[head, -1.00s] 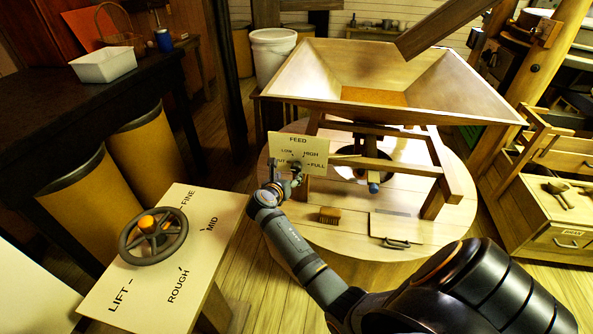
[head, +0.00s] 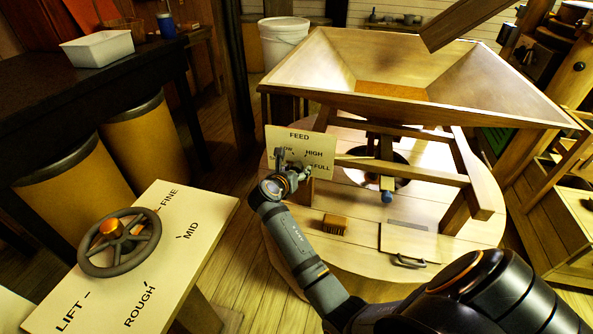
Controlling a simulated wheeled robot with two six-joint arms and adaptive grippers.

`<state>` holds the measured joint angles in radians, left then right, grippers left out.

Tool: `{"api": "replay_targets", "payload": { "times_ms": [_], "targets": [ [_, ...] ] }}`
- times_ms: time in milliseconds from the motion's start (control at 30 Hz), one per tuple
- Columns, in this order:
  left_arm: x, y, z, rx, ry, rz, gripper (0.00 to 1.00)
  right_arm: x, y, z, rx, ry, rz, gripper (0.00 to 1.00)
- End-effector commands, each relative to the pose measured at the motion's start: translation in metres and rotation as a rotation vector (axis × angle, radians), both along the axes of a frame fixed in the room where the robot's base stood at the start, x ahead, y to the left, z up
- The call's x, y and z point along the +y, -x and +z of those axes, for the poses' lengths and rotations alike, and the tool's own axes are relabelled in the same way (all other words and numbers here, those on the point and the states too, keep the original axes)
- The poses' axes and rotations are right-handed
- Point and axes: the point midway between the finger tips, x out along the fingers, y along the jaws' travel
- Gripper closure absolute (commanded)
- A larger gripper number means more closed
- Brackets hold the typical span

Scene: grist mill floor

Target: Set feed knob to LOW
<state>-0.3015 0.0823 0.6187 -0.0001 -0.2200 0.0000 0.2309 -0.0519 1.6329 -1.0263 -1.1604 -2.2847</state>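The feed panel (head: 299,136) is a cream plate headed FEED, standing in front of the wooden hopper. HIGH and FULL are readable on its right side. My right gripper (head: 287,158) is at the panel's left half, where the feed knob sits. The knob is hidden by or blends with the gripper, so its pointer direction cannot be read. I cannot tell whether the fingers are closed on it. My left gripper is not in view.
The hopper (head: 400,80) stands behind the feed panel.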

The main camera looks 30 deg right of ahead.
Motion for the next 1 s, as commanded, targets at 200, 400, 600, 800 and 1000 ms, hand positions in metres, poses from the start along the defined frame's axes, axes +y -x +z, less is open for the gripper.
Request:
{"api": "replay_targets", "payload": {
  "times_ms": [200,400,600,800,1000],
  "targets": [
    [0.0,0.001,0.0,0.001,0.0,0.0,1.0,0.0,0.0,0.0,0.0,0.0,0.0,0.73],
    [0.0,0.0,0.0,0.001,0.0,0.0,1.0,0.0,0.0,0.0,0.0,0.0,0.0,0.93],
    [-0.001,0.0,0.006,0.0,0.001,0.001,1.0,0.0,0.0,0.002,-0.016,-0.014,0.001,0.93],
    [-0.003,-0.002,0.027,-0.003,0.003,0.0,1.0,-0.001,0.001,0.005,-0.084,-0.073,0.0,0.93],
    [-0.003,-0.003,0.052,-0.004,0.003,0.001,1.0,-0.001,0.001,0.006,-0.208,-0.179,0.0,0.93]
  ]
}}
